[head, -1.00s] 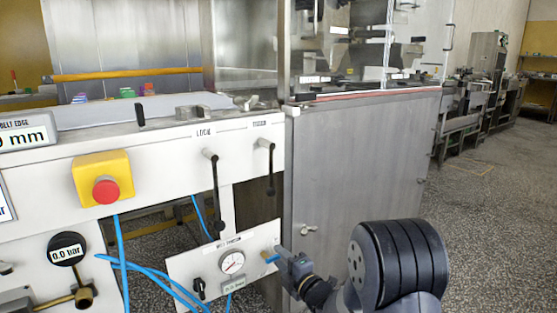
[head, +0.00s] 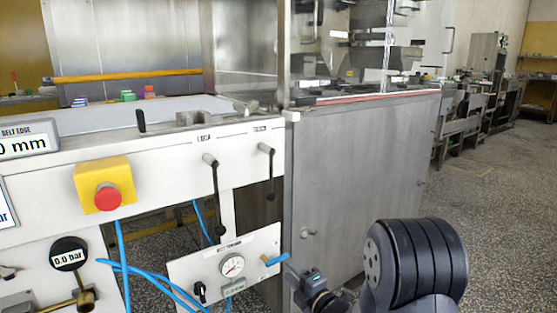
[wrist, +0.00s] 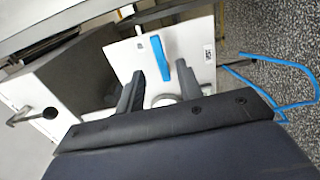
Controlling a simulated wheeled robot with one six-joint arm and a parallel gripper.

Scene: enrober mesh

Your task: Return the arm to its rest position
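My gripper (head: 308,286) is low in the head view, right of the small white panel (head: 205,268) and apart from it. In the wrist view, my gripper (wrist: 160,72) shows two dark fingers spread apart with nothing held. The blue lever (head: 273,260) sticks out at the panel's right edge, near a round gauge (head: 232,265). In the wrist view the blue lever (wrist: 158,57) appears between the fingers, beyond their tips. My dark arm fills the lower right of the head view.
The white machine front has a red stop button (head: 107,197), two hanging black levers (head: 214,195) and blue hoses (head: 150,272). A steel cabinet (head: 350,185) stands behind my gripper. Open speckled floor (head: 490,200) lies to the right.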

